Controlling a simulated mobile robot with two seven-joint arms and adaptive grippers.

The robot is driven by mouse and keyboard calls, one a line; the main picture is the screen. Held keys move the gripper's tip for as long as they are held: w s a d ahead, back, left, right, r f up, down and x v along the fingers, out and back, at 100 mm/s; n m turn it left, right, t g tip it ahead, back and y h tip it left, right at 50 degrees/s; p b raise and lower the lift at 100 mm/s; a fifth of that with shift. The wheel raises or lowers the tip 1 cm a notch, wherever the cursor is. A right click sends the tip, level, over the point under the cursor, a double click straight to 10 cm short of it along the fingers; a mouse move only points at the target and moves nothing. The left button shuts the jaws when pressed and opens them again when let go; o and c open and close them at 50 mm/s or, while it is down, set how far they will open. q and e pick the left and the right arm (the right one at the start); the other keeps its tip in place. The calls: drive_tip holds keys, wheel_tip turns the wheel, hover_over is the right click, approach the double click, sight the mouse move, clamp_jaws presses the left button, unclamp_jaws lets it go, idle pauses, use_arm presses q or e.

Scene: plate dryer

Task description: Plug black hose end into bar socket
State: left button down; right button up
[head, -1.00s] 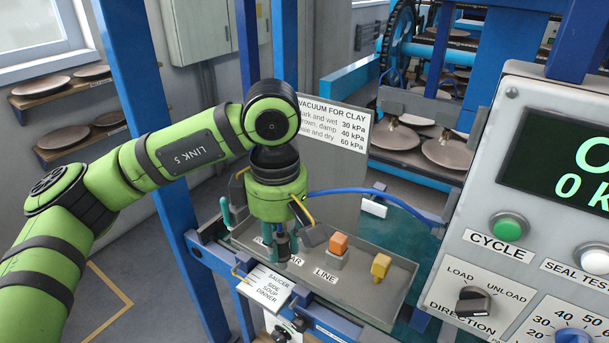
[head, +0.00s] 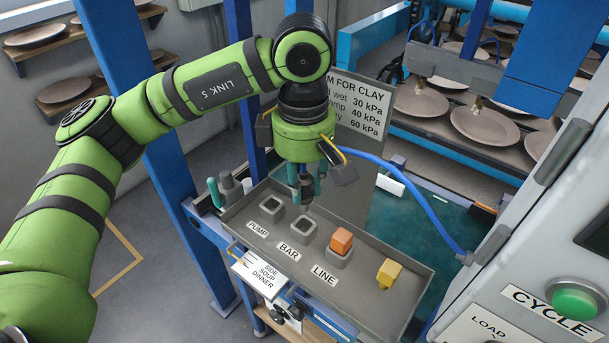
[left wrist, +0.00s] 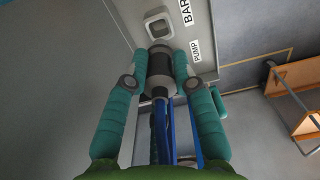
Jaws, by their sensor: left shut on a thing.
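My left gripper (head: 306,198) is shut on a dark hose end (left wrist: 160,76), which sits between its teal fingers in the left wrist view. In the head view they are over the far part of the grey socket tray, behind the bar socket (head: 303,228) and apart from it. The bar socket, a square grey block with a dark opening, appears empty; a socket beside the BAR label also shows in the left wrist view (left wrist: 158,28), just beyond the hose end. A blue hose (left wrist: 165,130) runs back between the fingers. My right gripper is out of view.
The empty pump socket (head: 271,205) is left of the bar socket. The line socket (head: 338,256) on the right holds an orange plug (head: 341,239). A yellow plug (head: 388,272) stands farther right. A blue hose (head: 410,189) arcs to the grey control cabinet (head: 550,230).

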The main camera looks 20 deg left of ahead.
sight(304, 210)
use_arm(q)
drive_tip(key=shift+w+f, duration=0.15)
drive_tip(key=shift+f, duration=0.3)
drive_tip(key=shift+f+b, duration=0.35)
drive_tip(key=shift+f, duration=0.4)
drive_tip(key=shift+f+b, duration=0.35)
drive_tip(key=shift+f, duration=0.15)
wheel_tip(304, 210, down, 2)
drive_tip(key=shift+f+b, duration=0.1)
drive_tip(key=shift+b, duration=0.95)
drive_tip(key=shift+f+b, duration=0.25)
drive_tip(key=shift+b, duration=0.05)
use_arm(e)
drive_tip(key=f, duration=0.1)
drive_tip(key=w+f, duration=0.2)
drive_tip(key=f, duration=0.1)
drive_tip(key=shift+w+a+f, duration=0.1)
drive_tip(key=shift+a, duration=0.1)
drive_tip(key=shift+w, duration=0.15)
use_arm(q)
drive_tip(key=shift+f+b, duration=0.55)
drive_tip(key=shift+b, duration=0.2)
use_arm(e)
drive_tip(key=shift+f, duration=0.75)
